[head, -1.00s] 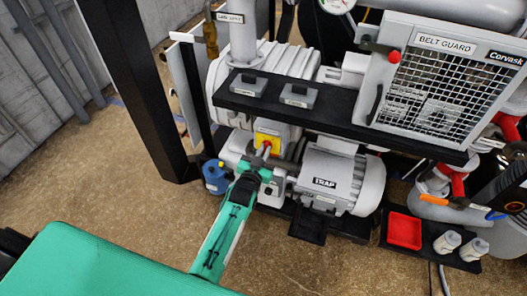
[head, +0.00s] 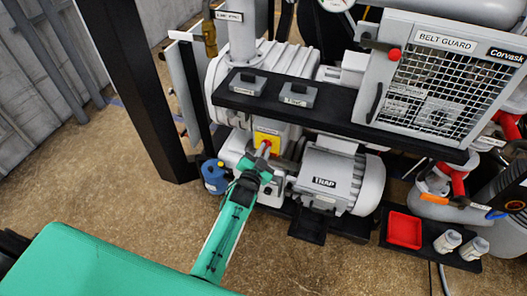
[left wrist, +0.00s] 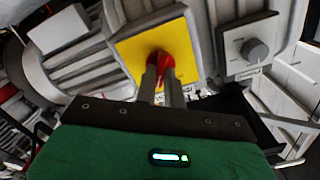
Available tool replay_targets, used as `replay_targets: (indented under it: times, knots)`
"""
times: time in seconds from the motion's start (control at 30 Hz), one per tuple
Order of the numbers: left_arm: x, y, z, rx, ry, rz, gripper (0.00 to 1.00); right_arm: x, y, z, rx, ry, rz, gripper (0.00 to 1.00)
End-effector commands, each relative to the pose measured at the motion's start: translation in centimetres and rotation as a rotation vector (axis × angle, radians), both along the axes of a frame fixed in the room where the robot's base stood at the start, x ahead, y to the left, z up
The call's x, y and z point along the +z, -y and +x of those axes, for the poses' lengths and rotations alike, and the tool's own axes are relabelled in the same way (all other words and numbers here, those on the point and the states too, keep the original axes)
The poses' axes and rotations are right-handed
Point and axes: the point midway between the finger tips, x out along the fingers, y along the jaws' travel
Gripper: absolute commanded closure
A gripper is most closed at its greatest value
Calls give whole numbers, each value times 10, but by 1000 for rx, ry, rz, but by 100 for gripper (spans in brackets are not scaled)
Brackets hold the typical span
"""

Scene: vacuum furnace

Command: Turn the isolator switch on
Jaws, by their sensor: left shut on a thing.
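The isolator switch has a yellow plate (head: 262,138) and a red handle. It sits on a grey box below the black shelf, left of the motor marked TRAP. In the left wrist view the yellow plate (left wrist: 188,50) fills the upper middle, with the red handle (left wrist: 161,58) at its centre. My left gripper (head: 265,150) reaches up to the plate and is shut on the red handle. In the left wrist view its two grey fingers (left wrist: 162,80) stand on either side of the handle and hide part of it. My right gripper is not in view.
A grey knob (left wrist: 254,50) on a pale plate is right of the switch in the left wrist view. The TRAP motor (head: 330,180) is close on the right. A blue container (head: 214,177) stands at left. A black post (head: 140,90) rises further left.

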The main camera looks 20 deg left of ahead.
Motion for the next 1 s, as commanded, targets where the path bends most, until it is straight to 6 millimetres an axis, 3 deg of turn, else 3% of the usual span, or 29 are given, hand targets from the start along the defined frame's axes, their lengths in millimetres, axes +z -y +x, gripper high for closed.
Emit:
replay_targets:
  times: [0.2, 0.23, 0.3, 0.33, 0.73, 1.0]
  knots:
    - [-1, 0, 0, 0, -1, 2, 100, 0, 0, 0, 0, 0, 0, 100]
    - [-1, 0, 0, 0, -1, 2, 84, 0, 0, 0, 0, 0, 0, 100]
    - [-1, 0, 0, 0, -1, 2, 70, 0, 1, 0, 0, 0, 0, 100]
    - [-1, 0, 0, 0, -1, 2, 68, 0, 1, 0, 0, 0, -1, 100]
    - [-1, 0, -7, 0, 0, 1, 68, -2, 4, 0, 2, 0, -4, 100]
    - [-4, -2, -51, 0, -2, 1, 68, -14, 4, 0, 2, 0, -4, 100]
